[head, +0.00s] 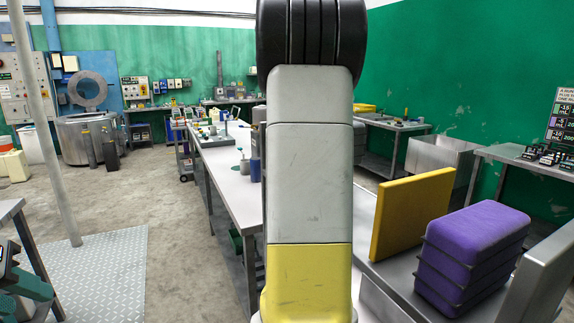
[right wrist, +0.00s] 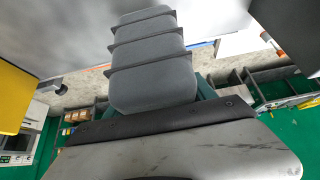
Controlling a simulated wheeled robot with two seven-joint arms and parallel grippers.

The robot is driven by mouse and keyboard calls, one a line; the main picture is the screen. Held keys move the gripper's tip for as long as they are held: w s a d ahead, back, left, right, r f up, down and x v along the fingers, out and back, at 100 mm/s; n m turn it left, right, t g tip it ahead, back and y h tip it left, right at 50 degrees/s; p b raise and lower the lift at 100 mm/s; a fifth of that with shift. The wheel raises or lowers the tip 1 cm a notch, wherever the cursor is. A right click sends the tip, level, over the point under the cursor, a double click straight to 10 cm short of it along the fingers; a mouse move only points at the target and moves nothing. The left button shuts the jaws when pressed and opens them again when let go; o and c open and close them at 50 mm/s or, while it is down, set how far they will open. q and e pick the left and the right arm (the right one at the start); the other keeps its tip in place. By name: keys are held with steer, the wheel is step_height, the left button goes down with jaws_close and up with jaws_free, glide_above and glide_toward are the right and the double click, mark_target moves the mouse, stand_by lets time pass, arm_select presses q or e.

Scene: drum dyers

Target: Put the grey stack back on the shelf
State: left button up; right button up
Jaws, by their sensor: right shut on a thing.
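The grey stack (right wrist: 150,58), several ribbed layers with rounded corners, fills the upper middle of the right wrist view. My right gripper (right wrist: 204,88) is shut on it; teal parts of the gripper show beside and behind the stack, its fingertips largely hidden. The stack and right gripper do not show in the head view. My left gripper (head: 24,284), teal and dark, is cut off at the lower left edge of the head view, and its opening is unclear. A metal shelf (head: 385,285) at the right carries a purple stack (head: 474,257) between upright yellow and grey panels.
The yellow panel (head: 411,212) and the grey panel (head: 541,278) stand on either side of the purple stack. My own arm blocks the middle of the head view. A long workbench (head: 232,190) with small items stands left of it. Open floor (head: 180,235) lies further left.

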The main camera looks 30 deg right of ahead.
steer(key=shift+w+a+f, duration=0.65)
steer(key=shift+w+f, duration=0.1)
steer(key=shift+w, duration=0.95)
steer(key=shift+w+a+f, duration=0.65)
steer(key=shift+w+f, duration=0.1)
steer(key=shift+w, duration=1)
steer(key=shift+w+a+f, duration=0.65)
steer(key=shift+w+f, duration=0.1)
steer(key=shift+w, duration=0.95)
steer(key=o, duration=1.7)
steer(key=shift+f, duration=0.2)
steer(key=shift+r, duration=0.3)
steer(key=v, duration=1.2)
